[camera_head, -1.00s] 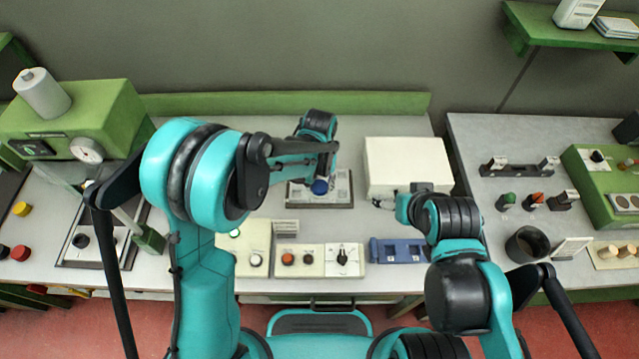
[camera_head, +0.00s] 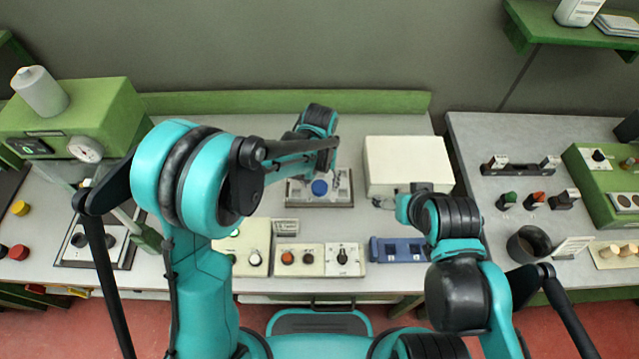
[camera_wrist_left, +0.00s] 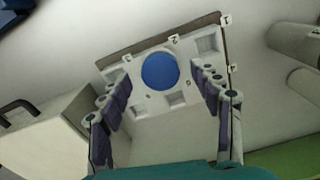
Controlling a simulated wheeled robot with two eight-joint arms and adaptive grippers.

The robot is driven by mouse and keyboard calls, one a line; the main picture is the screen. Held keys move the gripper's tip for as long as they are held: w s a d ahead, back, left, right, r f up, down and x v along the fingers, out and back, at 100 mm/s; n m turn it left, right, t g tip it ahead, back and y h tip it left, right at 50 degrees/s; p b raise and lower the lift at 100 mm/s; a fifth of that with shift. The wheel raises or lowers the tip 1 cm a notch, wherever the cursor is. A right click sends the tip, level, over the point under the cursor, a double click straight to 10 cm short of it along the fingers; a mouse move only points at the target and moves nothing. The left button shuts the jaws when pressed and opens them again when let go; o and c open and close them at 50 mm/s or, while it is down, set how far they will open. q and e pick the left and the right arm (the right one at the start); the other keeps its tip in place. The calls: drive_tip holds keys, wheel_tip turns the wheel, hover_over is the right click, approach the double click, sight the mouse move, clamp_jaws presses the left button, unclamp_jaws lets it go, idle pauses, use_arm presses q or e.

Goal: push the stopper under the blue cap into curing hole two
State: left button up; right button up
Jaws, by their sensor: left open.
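The round blue cap (camera_head: 320,187) sits on the pale curing block (camera_head: 292,192) at the back middle of the table. In the left wrist view the blue cap (camera_wrist_left: 160,70) lies beside the label 2 and covers that spot, so no stopper or hole shows under it. Square recesses by other labels on the block (camera_wrist_left: 145,50) are visible. My left gripper (camera_wrist_left: 168,105) is open, with its dark-padded fingers apart on either side of the cap in that view. I see no contact with the cap. My right arm is folded at the right; its fingertips cannot be made out.
A white box (camera_head: 408,165) stands right of the block. In front are control panels with buttons (camera_head: 312,258) and a blue two-slot holder (camera_head: 398,250). A green press (camera_head: 80,120) stands at the left. The right bench holds a dark cup (camera_head: 528,245) and corks (camera_head: 610,251).

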sight(320, 187)
use_arm(q)
wheel_tip(320, 187, up, 11)
drive_tip(key=shift+f, duration=0.2)
idle(0.5)
